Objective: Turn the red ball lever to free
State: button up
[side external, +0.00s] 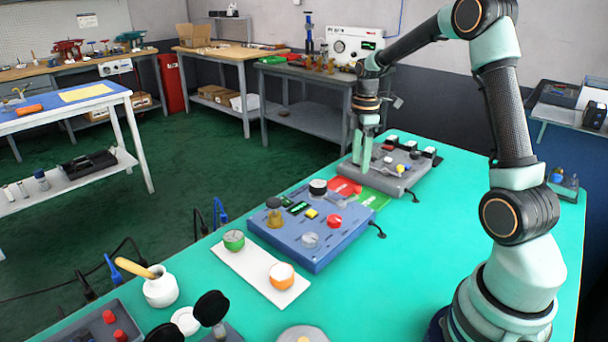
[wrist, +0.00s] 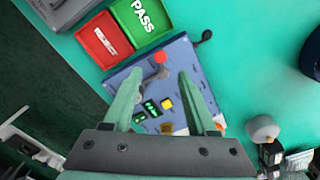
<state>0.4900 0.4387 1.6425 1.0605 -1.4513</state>
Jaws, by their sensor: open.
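The blue valve box (side external: 300,252) sits on the teal table and also shows in the wrist view (wrist: 190,58). A red ball (wrist: 160,57) stands near its edge, and it also shows as a red knob (side external: 334,221) in the side view. Its lever arm and the "free" mark cannot be made out. My gripper (side external: 361,162) points down with its fingers apart and empty. In the wrist view my gripper (wrist: 161,73) frames the box, with the red ball just beyond the gap between the fingertips. I see no contact with the ball.
A red reject tray (wrist: 105,40) and a green pass tray (wrist: 140,22) lie beside the blue box. A grey box with buttons (side external: 395,181) stands behind them. A white board with two cups (side external: 255,268) lies in front.

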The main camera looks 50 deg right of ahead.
aim_at(357, 187)
notch_tip(357, 187, down, 8)
dwell(0.4)
grip_shut()
